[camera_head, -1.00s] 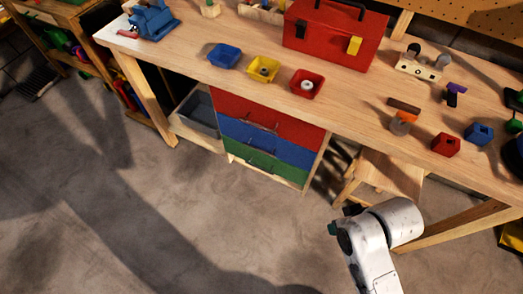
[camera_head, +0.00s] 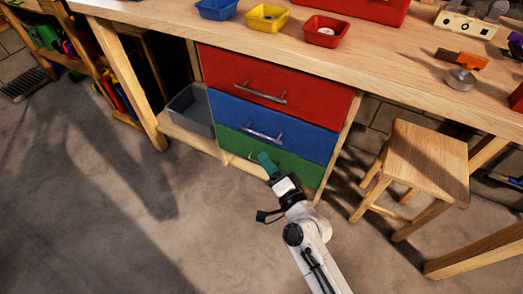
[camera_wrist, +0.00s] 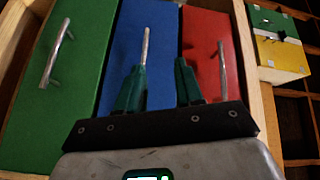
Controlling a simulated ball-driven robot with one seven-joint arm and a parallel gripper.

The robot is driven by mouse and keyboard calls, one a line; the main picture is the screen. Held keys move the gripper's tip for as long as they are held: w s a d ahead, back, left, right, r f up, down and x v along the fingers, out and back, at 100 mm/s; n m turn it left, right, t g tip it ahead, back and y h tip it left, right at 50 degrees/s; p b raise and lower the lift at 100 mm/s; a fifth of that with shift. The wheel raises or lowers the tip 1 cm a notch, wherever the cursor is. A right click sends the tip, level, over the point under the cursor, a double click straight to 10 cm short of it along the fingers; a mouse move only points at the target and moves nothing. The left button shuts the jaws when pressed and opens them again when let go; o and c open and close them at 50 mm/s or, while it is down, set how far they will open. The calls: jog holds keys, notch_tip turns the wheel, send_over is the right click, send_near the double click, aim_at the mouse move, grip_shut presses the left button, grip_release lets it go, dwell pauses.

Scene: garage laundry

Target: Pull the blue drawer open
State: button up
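The blue drawer (camera_head: 290,136) is the middle of three stacked drawers under the workbench and appears shut, with a silver bar handle (camera_head: 262,133). It also shows in the wrist view (camera_wrist: 160,25), turned sideways, with its handle upright (camera_wrist: 146,45). My gripper (camera_head: 266,160) is low in front of the drawers, overlapping the green drawer in the head view. In the wrist view its two green fingers (camera_wrist: 160,68) are apart with nothing between them. The blue handle lines up near the left finger; contact cannot be told.
The red drawer (camera_head: 315,92) is above and the green drawer (camera_head: 300,169) below, both with bar handles. A wooden stool (camera_head: 428,150) stands to the right. A grey bin (camera_head: 190,108) sits to the left. The floor in front is clear.

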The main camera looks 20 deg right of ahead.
aim_at(262, 135)
jog(key=w+m+h+b, duration=0.1)
jog(key=w, duration=0.3)
jog(key=w+d+f+m+t+h+b, duration=0.1)
jog(key=w+m, duration=0.1)
jog(key=w, duration=0.2)
jog(key=w+d+f+m+h+b, duration=0.1)
jog(key=w+b, duration=0.1)
jog(key=w, duration=0.2)
jog(key=shift+w+f+t, duration=0.2)
jog(key=shift+w+t, duration=0.05)
jog(key=shift+t, duration=0.15)
jog(key=shift+c, duration=0.3)
grip_shut()
